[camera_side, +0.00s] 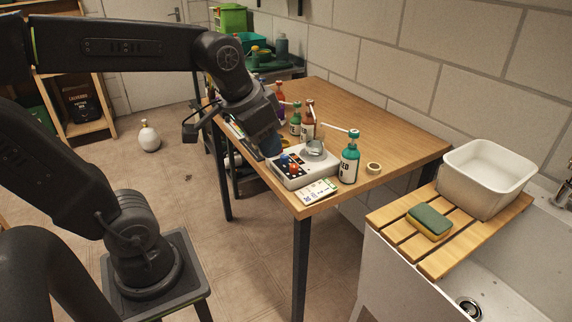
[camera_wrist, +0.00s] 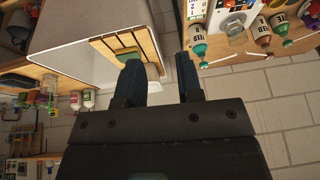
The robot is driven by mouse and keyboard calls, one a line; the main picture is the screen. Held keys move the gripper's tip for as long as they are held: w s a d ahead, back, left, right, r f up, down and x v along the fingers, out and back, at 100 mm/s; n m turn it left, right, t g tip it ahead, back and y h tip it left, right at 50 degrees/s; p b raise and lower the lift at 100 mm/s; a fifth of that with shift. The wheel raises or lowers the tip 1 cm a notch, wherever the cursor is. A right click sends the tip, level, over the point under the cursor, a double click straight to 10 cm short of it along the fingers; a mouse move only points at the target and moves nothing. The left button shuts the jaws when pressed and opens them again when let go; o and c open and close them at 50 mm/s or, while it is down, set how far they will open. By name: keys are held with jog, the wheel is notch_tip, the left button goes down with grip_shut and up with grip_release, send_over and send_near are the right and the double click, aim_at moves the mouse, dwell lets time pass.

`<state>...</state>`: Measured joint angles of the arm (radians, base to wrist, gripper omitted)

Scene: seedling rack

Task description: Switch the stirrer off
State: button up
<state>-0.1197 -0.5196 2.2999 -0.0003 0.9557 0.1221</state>
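The stirrer (camera_side: 318,172) is a white box on the wooden table, with a clear vessel (camera_side: 315,149) on its top. In the wrist view part of the stirrer (camera_wrist: 241,5) shows at the upper right edge, cut off by the frame. My gripper (camera_side: 270,150) is beside the stirrer's left end in the side view, and overlaps it there; I cannot tell if they touch. In the wrist view the two fingers (camera_wrist: 158,65) stand apart with nothing between them.
A teal-capped bottle (camera_side: 349,162) stands right of the stirrer, with more bottles (camera_side: 307,118) behind it. The table's back right is clear. A white basin (camera_side: 484,190) and a sponge (camera_side: 429,222) are farther right.

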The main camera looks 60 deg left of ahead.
jog(key=shift+o, duration=1.3)
jog(key=w+a+g, duration=0.1)
jog(key=w+a, duration=0.4)
jog(key=w, duration=0.1)
jog(key=shift+w+a+r, duration=0.25)
jog(key=shift+a+r, duration=0.05)
jog(key=w+a+f+g, duration=0.1)
jog(key=w+a+f, duration=0.25)
jog(key=a, duration=0.45)
jog(key=w+a+f+g, duration=0.1)
jog(key=w+a+f, duration=0.25)
jog(key=a, duration=0.45)
jog(key=w+a+f+g, duration=0.2)
jog(key=w+a+f, duration=0.15)
jog(key=a, duration=0.45)
jog(key=shift+h, duration=0.3)
jog(key=f, duration=1.3)
jog(key=shift+s+a+f, duration=0.1)
jog(key=shift+s+f, duration=0.1)
jog(key=shift+s, duration=0.05)
jog(key=shift+c, duration=0.2)
